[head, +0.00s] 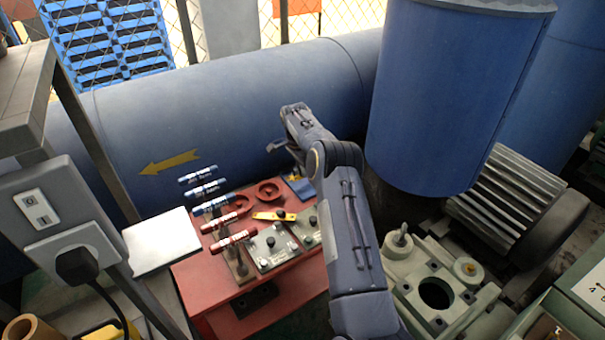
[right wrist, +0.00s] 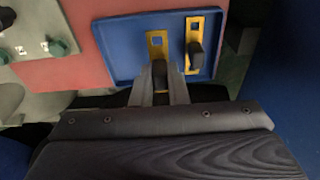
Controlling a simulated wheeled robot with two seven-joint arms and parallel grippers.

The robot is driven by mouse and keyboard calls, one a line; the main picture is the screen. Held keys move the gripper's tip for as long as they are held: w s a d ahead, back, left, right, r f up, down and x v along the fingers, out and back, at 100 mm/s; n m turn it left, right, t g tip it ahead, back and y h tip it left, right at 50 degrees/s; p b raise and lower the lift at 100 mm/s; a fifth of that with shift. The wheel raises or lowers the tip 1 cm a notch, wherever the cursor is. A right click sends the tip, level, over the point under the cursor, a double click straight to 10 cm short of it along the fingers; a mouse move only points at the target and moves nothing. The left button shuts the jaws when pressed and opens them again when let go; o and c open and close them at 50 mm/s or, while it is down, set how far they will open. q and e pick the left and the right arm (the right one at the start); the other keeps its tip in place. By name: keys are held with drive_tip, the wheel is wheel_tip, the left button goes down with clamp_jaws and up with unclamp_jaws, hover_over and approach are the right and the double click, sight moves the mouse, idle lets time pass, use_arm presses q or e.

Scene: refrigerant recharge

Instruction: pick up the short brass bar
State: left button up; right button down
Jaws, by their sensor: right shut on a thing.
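My right gripper (head: 277,147) is over the far right corner of the red bench in the head view. In the right wrist view its fingers (right wrist: 158,88) are shut on the dark grip of a yellow brass bar (right wrist: 156,42), which I take for the short one. Its flat slotted end shows beyond the fingers, and its near part is hidden. A second brass bar (right wrist: 194,22) with a dark grip lies to its right in the blue tray (right wrist: 122,45). I cannot tell whether the held bar is clear of the tray. My left gripper is not in view.
The red bench (head: 205,280) carries blue and red handles, a yellow bar (head: 274,215) and grey valve plates (head: 270,247). A large blue pipe (head: 230,110) lies behind it. A blue cylinder (head: 440,90) and pale machine casting (head: 440,285) stand to the right of my arm.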

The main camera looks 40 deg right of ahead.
drive_tip(key=s+a+r+p, duration=0.2)
drive_tip(key=s+a+r, duration=0.6)
drive_tip(key=s, duration=0.3)
drive_tip(key=shift+r, duration=0.8)
drive_tip(key=shift+s+a, duration=0.1)
drive_tip(key=c, duration=2)
unclamp_jaws()
clamp_jaws()
wheel_tip(320, 180, up, 12)
drive_tip(key=p, duration=1)
